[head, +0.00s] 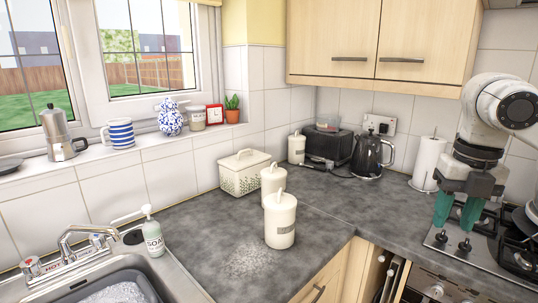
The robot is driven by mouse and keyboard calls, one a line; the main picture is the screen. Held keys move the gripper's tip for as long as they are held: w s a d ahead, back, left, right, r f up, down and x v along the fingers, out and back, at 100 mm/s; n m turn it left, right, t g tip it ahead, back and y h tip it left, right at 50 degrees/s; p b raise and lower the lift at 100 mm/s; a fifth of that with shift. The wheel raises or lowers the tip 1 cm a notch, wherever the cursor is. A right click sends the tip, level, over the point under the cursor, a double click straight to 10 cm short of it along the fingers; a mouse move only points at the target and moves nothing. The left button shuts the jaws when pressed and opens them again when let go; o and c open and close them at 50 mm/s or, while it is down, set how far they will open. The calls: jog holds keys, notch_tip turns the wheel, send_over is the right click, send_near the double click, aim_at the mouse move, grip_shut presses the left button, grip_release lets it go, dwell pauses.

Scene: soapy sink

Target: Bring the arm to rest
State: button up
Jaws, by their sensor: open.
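My gripper (458,213) hangs at the right of the head view with its two green fingers pointing down. It is open, with a gap between the fingers and nothing in it. It is over or in front of the hob (478,245); its exact height above the hob is hard to tell. My white arm comes in from the right edge and bends down to the gripper.
A paper towel roll (429,163) and a dark kettle (371,157) stand left of the gripper. White canisters (280,220) stand on the grey worktop. The sink (110,287) and a soap bottle (152,232) are at lower left. Wall cupboards (375,45) hang above.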

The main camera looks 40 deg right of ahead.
jog(key=w+a+f+m+t+y, duration=0.1)
jog(key=w+a+m+t, duration=0.15)
jog(key=w+a, duration=0.45)
jog(key=w+a+f+m+t+y, duration=0.15)
jog(key=w+t, duration=0.25)
jog(key=w, duration=0.7)
jog(key=w+a+f+m+t+y, duration=0.1)
jog(key=w+a+f+m, duration=0.25)
jog(key=a+f, duration=0.2)
jog(key=w+a+f+m+y, duration=0.1)
jog(key=w+a+f+m, duration=0.2)
jog(key=a+f+m, duration=0.25)
jog(key=s+a+f+m+g, duration=0.1)
jog(key=s+a+f+m, duration=0.35)
jog(key=f, duration=0.45)
jog(key=s+a+f+m+g, duration=0.25)
jog(key=s+a+f, duration=0.25)
jog(key=f, duration=0.3)
jog(key=s+d+f+m+g+h, duration=0.1)
jog(key=s+f+m+h, duration=0.1)
jog(key=s+f, duration=0.3)
jog(key=s+d+f+m+g+h, duration=0.1)
jog(key=s+f, duration=0.4)
jog(key=s, duration=0.7)
jog(key=shift+m+g+h, duration=0.7)
jog(key=shift+m+h, duration=0.05)
jog(key=shift+m, duration=0.35)
jog(key=shift+d+f, duration=0.1)
